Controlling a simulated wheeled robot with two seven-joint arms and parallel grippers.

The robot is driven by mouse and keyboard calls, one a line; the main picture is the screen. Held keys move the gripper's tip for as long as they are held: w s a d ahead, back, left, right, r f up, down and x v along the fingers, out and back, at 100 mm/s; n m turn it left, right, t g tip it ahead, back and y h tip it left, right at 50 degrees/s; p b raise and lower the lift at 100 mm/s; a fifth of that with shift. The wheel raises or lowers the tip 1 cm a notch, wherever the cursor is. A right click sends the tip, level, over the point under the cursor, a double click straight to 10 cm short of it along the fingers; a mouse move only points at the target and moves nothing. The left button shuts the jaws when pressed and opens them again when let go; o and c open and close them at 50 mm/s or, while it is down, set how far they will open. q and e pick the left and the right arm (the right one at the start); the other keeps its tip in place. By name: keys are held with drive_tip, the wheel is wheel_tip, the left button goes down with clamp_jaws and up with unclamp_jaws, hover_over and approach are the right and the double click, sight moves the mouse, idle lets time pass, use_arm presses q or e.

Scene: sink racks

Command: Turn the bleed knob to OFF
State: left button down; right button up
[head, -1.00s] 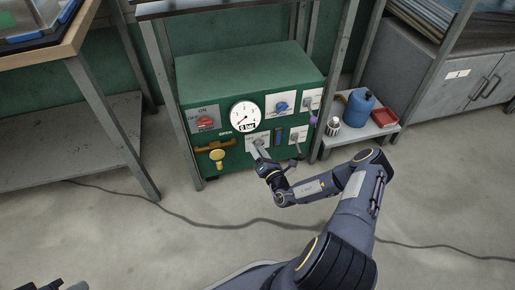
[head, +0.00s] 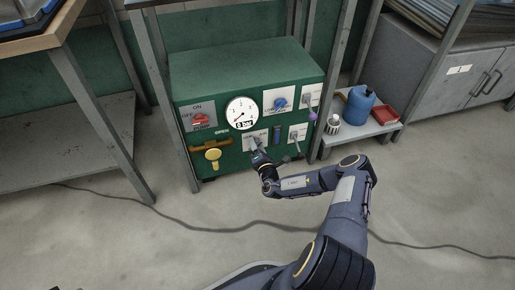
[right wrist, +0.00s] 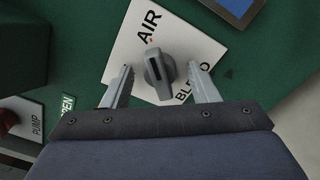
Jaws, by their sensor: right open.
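The bleed knob (right wrist: 158,66) is a grey knob with a long raised bar and a dark slot. It sits on a white plate (right wrist: 122,52) lettered AIR and BLEED, with a small red mark near the knob. My right gripper (right wrist: 160,69) is open, with one finger on each side of the knob and a visible gap on both sides. My left gripper cannot be made out.
A pressure gauge (head: 242,113), a red pump switch (head: 201,119), a yellow handle (head: 212,154) and a blue knob (head: 280,103) surround the plate. A grey lever (head: 295,137) is close on the right. A blue jug (head: 359,105) stands on a low shelf.

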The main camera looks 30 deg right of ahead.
drive_tip(key=c, duration=1)
drive_tip(key=shift+s+n+p, duration=0.1)
drive_tip(key=shift+n+p, duration=6.2)
drive_tip(key=shift+n, duration=2.6)
drive_tip(key=shift+f, duration=0.1)
drive_tip(key=o, duration=1)
drive_tip(key=shift+d, duration=0.1)
